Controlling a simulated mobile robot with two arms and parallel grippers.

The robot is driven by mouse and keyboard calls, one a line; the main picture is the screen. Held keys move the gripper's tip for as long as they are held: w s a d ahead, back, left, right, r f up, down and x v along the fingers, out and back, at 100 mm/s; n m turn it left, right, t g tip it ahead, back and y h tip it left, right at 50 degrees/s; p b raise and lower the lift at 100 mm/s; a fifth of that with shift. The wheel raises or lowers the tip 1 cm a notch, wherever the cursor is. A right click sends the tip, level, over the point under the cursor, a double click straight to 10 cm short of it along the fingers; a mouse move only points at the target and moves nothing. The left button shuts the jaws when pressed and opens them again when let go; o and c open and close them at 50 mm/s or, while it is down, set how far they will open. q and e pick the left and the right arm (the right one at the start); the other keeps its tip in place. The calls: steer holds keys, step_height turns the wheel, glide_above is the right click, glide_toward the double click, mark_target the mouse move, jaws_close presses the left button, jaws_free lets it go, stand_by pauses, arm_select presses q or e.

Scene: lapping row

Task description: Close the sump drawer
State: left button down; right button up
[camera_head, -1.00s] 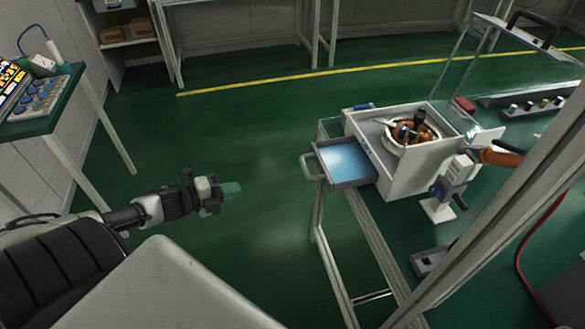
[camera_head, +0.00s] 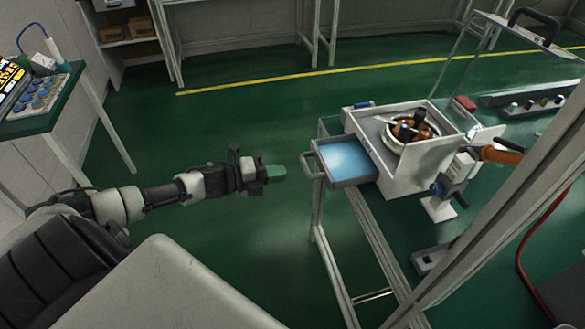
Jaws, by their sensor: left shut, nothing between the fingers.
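The sump drawer (camera_head: 350,181) is pulled out of the left side of a white box-shaped machine (camera_head: 408,179) on the bench. It holds a light blue surface, and its handle (camera_head: 308,166) faces left towards my arm. My left gripper (camera_head: 277,172) is shut and empty. It points right, a short way left of the handle in the picture, with a gap of floor showing between them. My right gripper is not in view.
The machine stands on a green-topped bench (camera_head: 378,214) with a pale frame. A round lapping plate (camera_head: 411,132) with dark parts sits on top. A pale post (camera_head: 500,185) crosses the right side. Open green floor (camera_head: 230,125) lies behind my arm.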

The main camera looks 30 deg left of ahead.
mark_target(340, 164)
arm_select(q)
steer(key=w+d, duration=0.2)
steer(key=w, duration=0.1)
steer(key=shift+d+r+p, duration=0.25)
steer(key=shift+r+p, duration=0.05)
steer(key=shift+r, duration=0.05)
steer(key=x, duration=0.4)
steer(key=r+b+x, duration=0.1)
steer(key=x, duration=0.8)
steer(key=shift+w+d+r, duration=0.15)
steer(key=shift+r, duration=0.3)
